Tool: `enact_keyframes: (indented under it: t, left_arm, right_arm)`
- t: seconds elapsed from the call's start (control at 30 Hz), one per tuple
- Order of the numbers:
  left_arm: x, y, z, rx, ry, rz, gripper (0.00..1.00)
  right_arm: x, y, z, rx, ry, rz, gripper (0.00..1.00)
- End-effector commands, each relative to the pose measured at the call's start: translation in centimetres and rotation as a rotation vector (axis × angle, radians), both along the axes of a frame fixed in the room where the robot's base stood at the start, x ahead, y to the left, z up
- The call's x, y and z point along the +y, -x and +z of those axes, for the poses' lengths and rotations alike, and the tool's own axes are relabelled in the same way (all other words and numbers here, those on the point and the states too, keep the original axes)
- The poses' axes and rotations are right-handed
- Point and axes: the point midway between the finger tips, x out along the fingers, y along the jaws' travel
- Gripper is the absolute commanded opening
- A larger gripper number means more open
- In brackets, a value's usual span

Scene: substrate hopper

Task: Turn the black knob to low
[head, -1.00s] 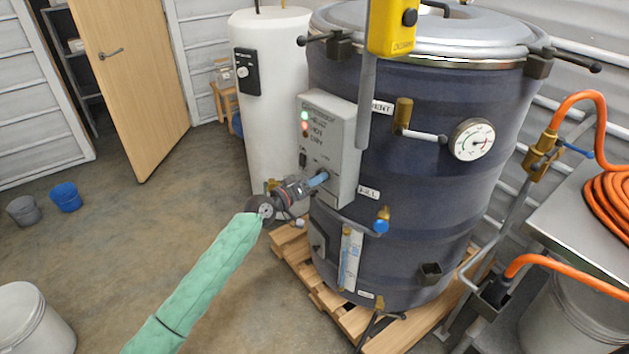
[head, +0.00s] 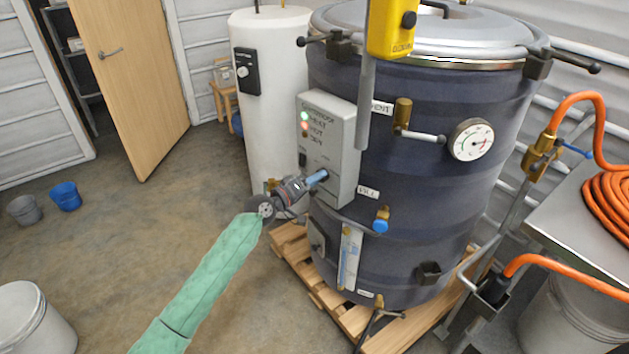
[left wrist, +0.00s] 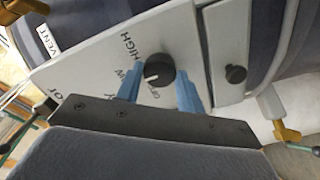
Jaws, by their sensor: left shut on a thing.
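The black knob (left wrist: 158,70) sits on the face of the grey control box (head: 341,140), which is mounted on the dark tank. In the left wrist view the blue fingers of my left gripper (left wrist: 160,86) stand on either side of the knob, shut on it. A short white mark shows on the knob, pointing toward the left of that view, near a partly hidden label. "HIGH" is printed above and left of the knob. In the head view my left gripper (head: 319,178) reaches the box's lower face and hides the knob. My right gripper is out of view.
The dark tank (head: 425,190) stands on a wooden pallet (head: 295,255), with a gauge (head: 472,140) and valves on its side. A white cylinder (head: 268,110) stands behind the box. A yellow pendant (head: 392,28) hangs in front of the tank. Floor at left is mostly clear.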

Motion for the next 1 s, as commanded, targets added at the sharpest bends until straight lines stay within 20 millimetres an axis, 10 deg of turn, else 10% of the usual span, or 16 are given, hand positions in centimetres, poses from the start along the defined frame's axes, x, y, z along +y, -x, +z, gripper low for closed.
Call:
enact_keyframes:
  t: [0.13, 1.0]
  left_arm:
    - [0.1, -0.1, 0.1, -0.001, 0.0, 0.002, 0.59]
    - [5.4, 4.6, -0.2, -0.001, -0.002, 0.001, 0.59]
  right_arm:
    - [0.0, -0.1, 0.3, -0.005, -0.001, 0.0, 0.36]
    - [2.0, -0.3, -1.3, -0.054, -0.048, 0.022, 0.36]
